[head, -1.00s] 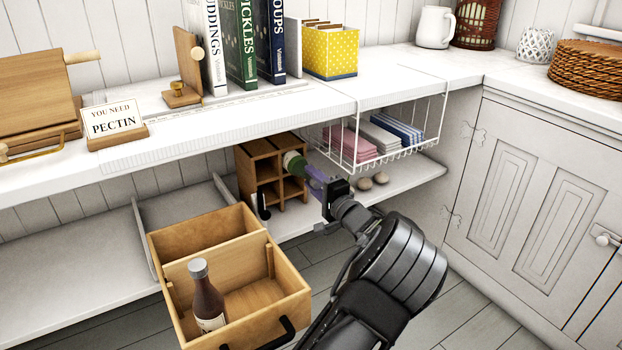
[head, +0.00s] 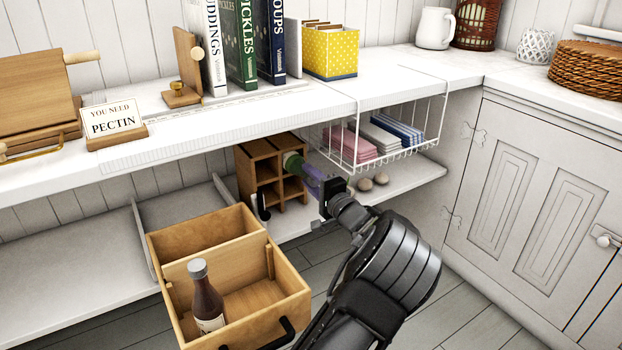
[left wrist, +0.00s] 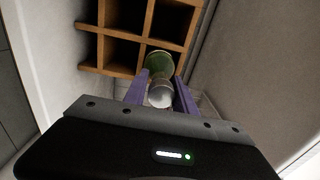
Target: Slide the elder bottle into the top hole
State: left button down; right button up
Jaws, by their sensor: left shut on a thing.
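My left gripper (head: 311,178), with purple fingers, is shut on a green bottle (head: 292,162). I take this as the elder bottle; no label on it is readable. The bottle lies nearly level, its green end towards the wooden rack (head: 257,149) on the lower shelf. That end is at the upper right part of the rack in the head view. In the left wrist view the bottle (left wrist: 159,64) sits between the fingers, overlapping one edge of the rack's open holes (left wrist: 122,52). I cannot tell how far it is inside a hole. My right gripper is not in view.
A wooden crate (head: 176,243) holding a dark brown bottle (head: 207,297) stands in front of the shelf. A white wire basket (head: 385,160) with folded cloths hangs close above my gripper. Small round things (head: 373,181) lie on the lower shelf. The worktop is above the rack.

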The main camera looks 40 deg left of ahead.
aim_at(295, 164)
pick_arm(q)
jog(key=shift+b+x, duration=0.6)
jog(key=shift+x, duration=1)
jog(key=c, duration=0.9)
grip_release()
jog(key=shift+f, duration=0.15)
